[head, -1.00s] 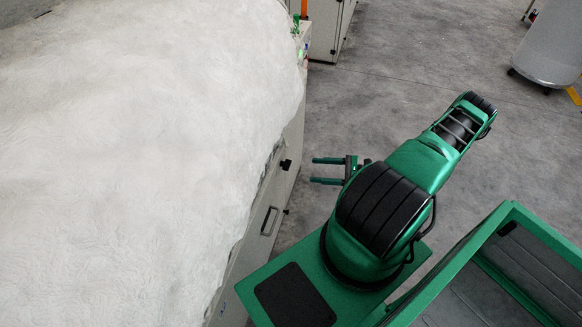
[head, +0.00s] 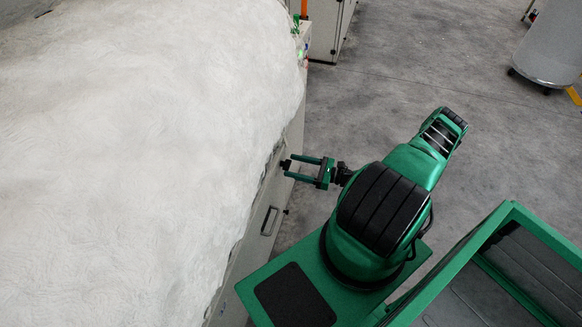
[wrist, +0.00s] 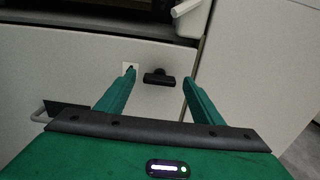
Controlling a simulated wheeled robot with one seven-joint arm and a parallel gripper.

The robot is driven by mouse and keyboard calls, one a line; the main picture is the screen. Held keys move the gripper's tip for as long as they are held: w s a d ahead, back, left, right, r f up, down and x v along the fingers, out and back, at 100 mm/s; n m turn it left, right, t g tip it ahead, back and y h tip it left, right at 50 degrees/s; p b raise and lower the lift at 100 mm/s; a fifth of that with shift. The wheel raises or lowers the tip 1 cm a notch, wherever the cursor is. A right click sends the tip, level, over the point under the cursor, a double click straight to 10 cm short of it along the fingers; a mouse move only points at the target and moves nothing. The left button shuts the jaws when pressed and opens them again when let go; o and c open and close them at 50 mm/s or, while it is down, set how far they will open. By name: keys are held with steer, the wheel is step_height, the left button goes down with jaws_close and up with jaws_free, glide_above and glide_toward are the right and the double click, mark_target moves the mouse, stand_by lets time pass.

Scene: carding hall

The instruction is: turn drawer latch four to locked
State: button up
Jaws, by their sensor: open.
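A black latch handle (wrist: 160,77) sits on a pale cabinet front in the wrist view, its bar lying roughly level. It also shows in the head view (head: 285,164) as a small dark knob on the cabinet's side. My gripper (head: 290,166) is open, with its fingers pointing at the cabinet and one on each side of the latch. In the wrist view my gripper (wrist: 159,76) has the latch between its fingertips, with gaps on both sides.
A bar handle (head: 269,221) and a small dark knob (head: 286,211) sit nearer on the cabinet side. White fibre (head: 130,150) covers the cabinet top. A pale handle (wrist: 186,7) juts out above the latch. Grey floor (head: 400,85) is free to the right.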

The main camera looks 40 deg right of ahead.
steer(key=shift+w+a, duration=0.4)
steer(key=shift+w, duration=0.1)
